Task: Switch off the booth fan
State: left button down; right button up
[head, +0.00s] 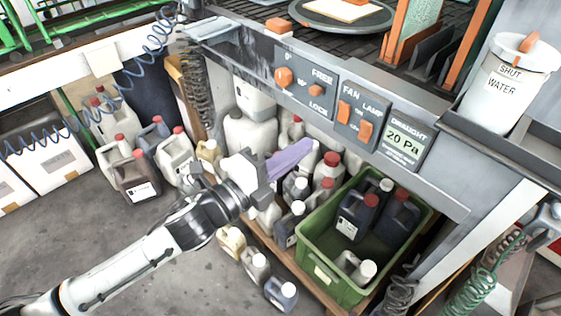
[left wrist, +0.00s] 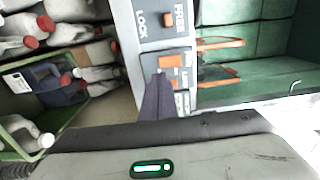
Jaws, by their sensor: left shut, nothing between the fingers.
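The booth fan switch (head: 345,112) is an orange rocker under the word FAN on the grey control panel (head: 358,118). In the left wrist view an orange switch (left wrist: 170,60) shows just past my fingertips. My left gripper (head: 307,147) has purple fingers, shut and empty. In the head view it is below and left of the fan switch, apart from it. In the left wrist view the fingers (left wrist: 158,80) overlap the panel and hide part of it.
The orange lamp switch (head: 365,131) sits right beside the fan switch. A draught display (head: 404,140) reads 20 Pa. Several jugs and a green crate (head: 345,285) stand below.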

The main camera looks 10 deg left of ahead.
pick_arm(q)
jog(key=v, duration=0.4)
jog(key=shift+s+a+f, duration=0.2)
jog(key=shift+s+a, duration=0.05)
